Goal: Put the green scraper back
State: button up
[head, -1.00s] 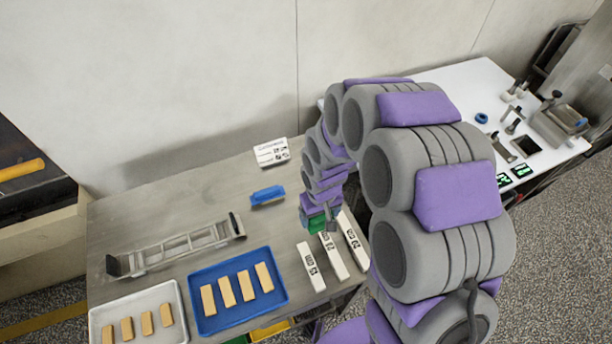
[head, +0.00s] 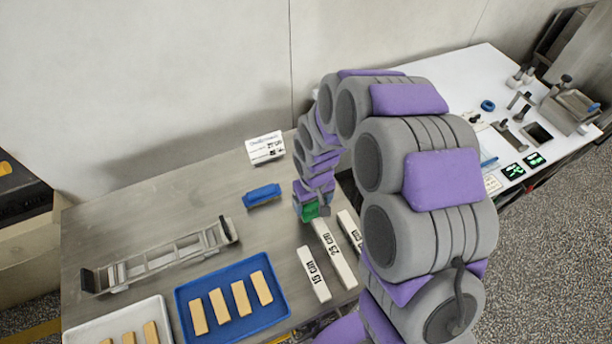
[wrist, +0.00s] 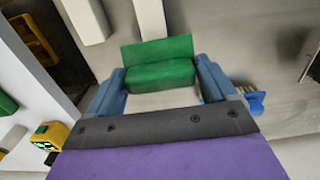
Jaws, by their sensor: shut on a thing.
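My gripper (head: 312,214) is at the right part of the metal table (head: 205,190), just behind the white bars. It is shut on the green scraper (head: 310,209), which is partly hidden by the gripper in the head view. In the wrist view, the green scraper (wrist: 158,62) spans crosswise between the two blue fingers of my gripper (wrist: 160,76). I cannot tell from these views whether the scraper touches the table.
White length bars (head: 314,274) lie just in front of my gripper. A blue tool (head: 262,195) lies to its left, near a white sign (head: 265,148). A metal frame (head: 160,259) and a blue tray (head: 232,327) with wafers lie further left. A white table (head: 470,75) stands right.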

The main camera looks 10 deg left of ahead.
jog(key=w, duration=0.4)
jog(key=shift+w+f, duration=0.15)
jog(key=shift+w, duration=0.25)
jog(key=w+a, duration=0.1)
jog(key=w, duration=0.1)
jog(key=w+a, duration=0.1)
jog(key=w, duration=0.1)
jog(key=w+a+f+b, duration=0.1)
jog(key=w+a, duration=0.1)
jog(key=shift+w, duration=0.2)
jog(key=shift+w+d+r, duration=0.15)
jog(key=shift+w+d, duration=0.25)
jog(key=shift+d, duration=0.15)
jog(key=shift+w+f, duration=0.1)
jog(key=shift+f, duration=0.2)
notch_tip(320, 180, down, 3)
jog(key=shift+r+b, duration=0.1)
jog(key=shift+b, duration=0.4)
jog(key=shift+a+f, duration=0.25)
jog(key=shift+a, duration=0.25)
jog(key=o, duration=0.8)
jog(key=shift+c, duration=0.2)
jog(key=shift+o, duration=0.8)
jog(key=shift+d+r, duration=0.1)
jog(key=shift+d, duration=0.3)
jog(key=shift+a+r, duration=0.1)
jog(key=shift+r, duration=0.35)
notch_tip(320, 180, up, 11)
jog(key=p, duration=0.1)
jog(key=shift+p, duration=0.4)
